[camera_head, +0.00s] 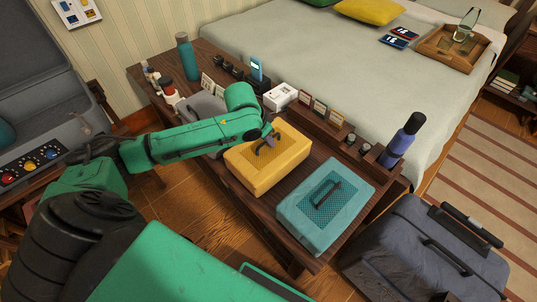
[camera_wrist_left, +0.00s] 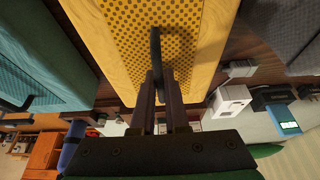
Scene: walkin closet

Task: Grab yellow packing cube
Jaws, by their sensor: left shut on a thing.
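The yellow packing cube (camera_head: 262,172) lies on the dark wooden bench (camera_head: 322,158), with its mesh top and dark handle facing up. My left gripper (camera_head: 269,139) reaches over it from the left, at its handle. In the left wrist view the gripper (camera_wrist_left: 163,84) is shut on the dark handle (camera_wrist_left: 155,46) of the yellow packing cube (camera_wrist_left: 112,42). The cube appears to rest on the bench; I cannot tell whether it is lifted at all. My right gripper is not in view.
A teal packing cube (camera_head: 318,226) lies close to the right on the bench. Small boxes, including a white one (camera_head: 281,97), line the bench's back edge. A blue bottle (camera_head: 401,141) stands at the right end, a teal bottle (camera_head: 187,57) at the far left. A dark suitcase (camera_head: 400,262) stands lower right.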

